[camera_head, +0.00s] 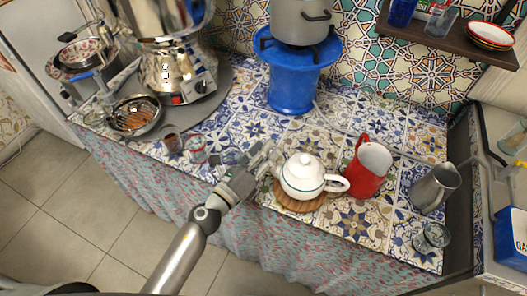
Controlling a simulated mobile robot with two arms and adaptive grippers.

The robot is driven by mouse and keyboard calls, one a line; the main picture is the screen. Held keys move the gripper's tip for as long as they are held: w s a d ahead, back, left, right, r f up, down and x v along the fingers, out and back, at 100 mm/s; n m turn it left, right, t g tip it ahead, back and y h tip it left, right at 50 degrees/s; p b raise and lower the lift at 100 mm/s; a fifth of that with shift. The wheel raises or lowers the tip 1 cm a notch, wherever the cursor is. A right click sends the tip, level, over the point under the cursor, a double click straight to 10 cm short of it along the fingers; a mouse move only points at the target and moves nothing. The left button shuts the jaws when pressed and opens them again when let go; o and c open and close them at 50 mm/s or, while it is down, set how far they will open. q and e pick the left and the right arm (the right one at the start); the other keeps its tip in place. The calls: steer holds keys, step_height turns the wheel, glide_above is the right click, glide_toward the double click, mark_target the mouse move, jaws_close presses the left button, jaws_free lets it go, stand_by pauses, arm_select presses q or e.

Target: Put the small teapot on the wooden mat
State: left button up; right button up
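The small teapot (303,175) is white with a thin dark line around it and a domed lid. It is upright over the round wooden mat (297,206), whose front rim shows below it. It looks to be resting on the mat. A white loop stands out on its right side. My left gripper (268,158) is just left of the teapot, close to its left side. Its fingers look spread apart, with nothing clear between them. Whether a fingertip touches the teapot, I cannot tell. My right gripper is not in view.
A red jug (368,167) stands close to the right of the teapot, with a grey metal pitcher (434,187) and a glass (432,237) beyond. Small cups (195,149) stand left of my gripper. A blue stand (293,85) is behind. Tiles between are clear.

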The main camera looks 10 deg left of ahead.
arm_select(q)
steer(key=shift+r, duration=0.25)
steer(key=b+v, duration=0.3)
steer(key=v, duration=0.9)
steer(key=shift+b, duration=0.4)
steer(key=shift+a, duration=0.1)
